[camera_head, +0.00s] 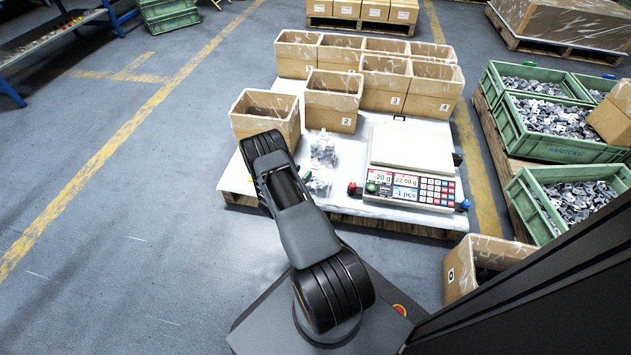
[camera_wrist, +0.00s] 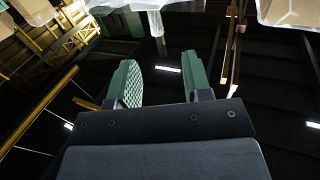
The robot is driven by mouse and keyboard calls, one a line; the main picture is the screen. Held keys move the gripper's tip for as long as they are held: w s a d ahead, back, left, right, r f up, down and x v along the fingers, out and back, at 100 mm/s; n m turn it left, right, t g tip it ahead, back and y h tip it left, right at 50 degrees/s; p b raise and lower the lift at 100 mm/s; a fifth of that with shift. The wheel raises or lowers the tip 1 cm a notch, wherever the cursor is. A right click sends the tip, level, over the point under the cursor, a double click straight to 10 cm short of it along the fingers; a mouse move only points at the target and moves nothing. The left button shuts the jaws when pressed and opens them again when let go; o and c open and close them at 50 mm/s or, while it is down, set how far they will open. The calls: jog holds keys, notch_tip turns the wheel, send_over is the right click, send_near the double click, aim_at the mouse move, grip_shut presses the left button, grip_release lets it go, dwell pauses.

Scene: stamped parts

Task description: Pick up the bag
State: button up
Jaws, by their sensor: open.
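Two clear plastic bags of grey metal parts lie on the white-topped pallet, left of the scale. One bag (camera_head: 322,150) is farther back and the other bag (camera_head: 318,185) is nearer, close to my arm.
A counting scale (camera_head: 410,165) stands right of the bags. Open cardboard boxes stand behind them, one box (camera_head: 265,118) close to my arm's end and box 2 (camera_head: 333,103) just behind the bags. Green crates (camera_head: 560,146) of metal parts stand at right.

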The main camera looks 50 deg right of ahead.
aim_at(315, 159)
jog(key=d+b, duration=0.1)
jog(key=d, duration=0.1)
jog(key=d+b, duration=0.1)
jog(key=d, duration=0.2)
jog(key=w+d+b, duration=0.1)
jog(key=d, duration=0.2)
jog(key=shift+f, duration=0.15)
jog(key=shift+d, duration=0.35)
jog(key=shift+c, duration=0.3)
grip_shut()
jog(key=shift+w, duration=0.1)
dwell(0.6)
